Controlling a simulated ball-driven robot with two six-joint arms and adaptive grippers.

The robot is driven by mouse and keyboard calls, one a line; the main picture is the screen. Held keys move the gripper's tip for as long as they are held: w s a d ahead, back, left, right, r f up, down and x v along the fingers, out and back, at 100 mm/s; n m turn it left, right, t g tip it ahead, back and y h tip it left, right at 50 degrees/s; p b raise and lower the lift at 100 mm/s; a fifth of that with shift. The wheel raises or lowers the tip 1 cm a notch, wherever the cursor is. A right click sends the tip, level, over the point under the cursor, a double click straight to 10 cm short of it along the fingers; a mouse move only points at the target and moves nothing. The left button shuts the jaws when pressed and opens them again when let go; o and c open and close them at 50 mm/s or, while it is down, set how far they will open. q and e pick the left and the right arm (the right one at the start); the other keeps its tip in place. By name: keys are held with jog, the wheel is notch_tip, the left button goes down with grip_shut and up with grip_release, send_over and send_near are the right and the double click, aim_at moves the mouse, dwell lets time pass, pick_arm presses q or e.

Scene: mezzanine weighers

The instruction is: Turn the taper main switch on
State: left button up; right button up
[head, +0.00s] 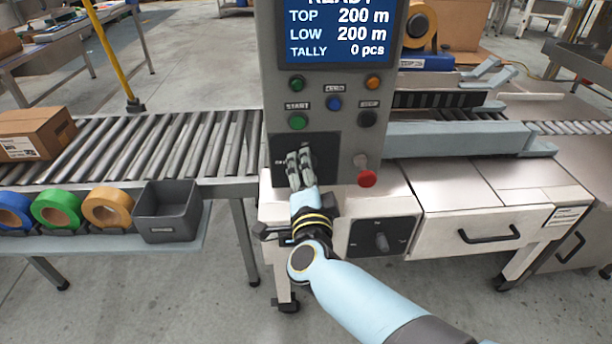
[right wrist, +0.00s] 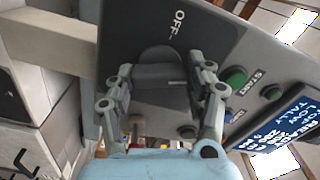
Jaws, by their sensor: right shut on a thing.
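The main switch is a dark rotary knob (right wrist: 158,72) on a black plate (head: 328,152) low on the grey control cabinet. My right gripper (head: 300,165) reaches up to the plate and hides the knob in the head view. In the right wrist view, the fingers of my right gripper (right wrist: 160,95) are shut on the knob, one on each side. An OFF label (right wrist: 178,27) shows beside the knob. The display (head: 340,30) is lit and reads 200 m for top and low, and 0 pcs. My left gripper is not in view.
A green START button (head: 298,121), a black button (head: 367,119) and a red button (head: 367,179) sit close around the plate. Another rotary knob (head: 381,242) is on the lower panel.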

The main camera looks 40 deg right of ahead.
jog(key=shift+s+f+m+b, duration=0.15)
jog(key=shift+m+b, duration=0.6)
jog(key=shift+m, duration=1.35)
jog(key=o, duration=1.2)
